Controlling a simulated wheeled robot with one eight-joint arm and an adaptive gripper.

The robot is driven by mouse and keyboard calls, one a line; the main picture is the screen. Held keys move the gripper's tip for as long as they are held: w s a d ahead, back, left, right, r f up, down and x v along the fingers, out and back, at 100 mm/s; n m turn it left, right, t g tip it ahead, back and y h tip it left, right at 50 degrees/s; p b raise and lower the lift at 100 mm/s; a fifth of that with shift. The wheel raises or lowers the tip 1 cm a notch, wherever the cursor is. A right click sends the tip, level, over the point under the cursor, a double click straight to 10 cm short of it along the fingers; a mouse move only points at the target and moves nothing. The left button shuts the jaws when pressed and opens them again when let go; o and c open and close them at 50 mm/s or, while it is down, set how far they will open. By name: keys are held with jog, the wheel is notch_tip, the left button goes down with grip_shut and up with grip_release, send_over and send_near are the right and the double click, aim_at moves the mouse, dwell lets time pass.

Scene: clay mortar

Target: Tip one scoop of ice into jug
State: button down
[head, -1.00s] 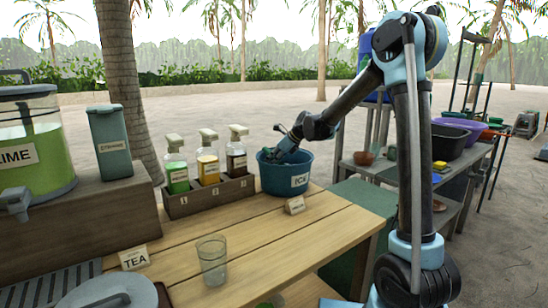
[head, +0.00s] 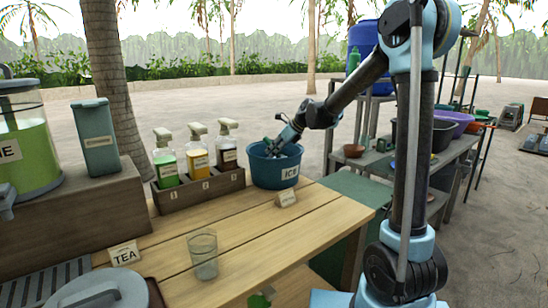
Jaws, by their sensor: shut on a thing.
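The blue ice tub (head: 268,173), labelled ICE, stands at the back right of the wooden table. My gripper (head: 279,145) is at the tub's mouth, pointing down into it. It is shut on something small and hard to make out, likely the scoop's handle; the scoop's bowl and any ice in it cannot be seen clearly. A clear, empty-looking glass vessel (head: 203,256) stands upright near the table's front, left of the tub and apart from my gripper. I cannot tell whether it is the jug.
A wooden rack (head: 200,190) with several pump bottles stands just left of the tub. A small card (head: 287,198) stands before the tub. A TEA sign (head: 125,253) and a lidded pot (head: 100,292) are at front left. The table's middle right is clear.

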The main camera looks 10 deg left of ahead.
aim_at(268, 139)
jog(key=shift+r, duration=3.9)
jog(key=r+h, duration=0.1)
jog(key=a+r+h, duration=0.1)
jog(key=a+g+h, duration=0.1)
jog(key=shift+w+r, duration=0.3)
jog(key=shift+r, duration=0.1)
jog(key=shift+w+a+r+g+h, duration=0.15)
jog(key=shift+a+r+g+h, duration=0.25)
jog(key=shift+r+h, duration=0.4)
jog(key=shift+w+a+r+g+h, duration=0.15)
jog(key=shift+a+r+g+h, duration=0.3)
jog(key=shift+h, duration=0.65)
jog(key=shift+d, duration=0.15)
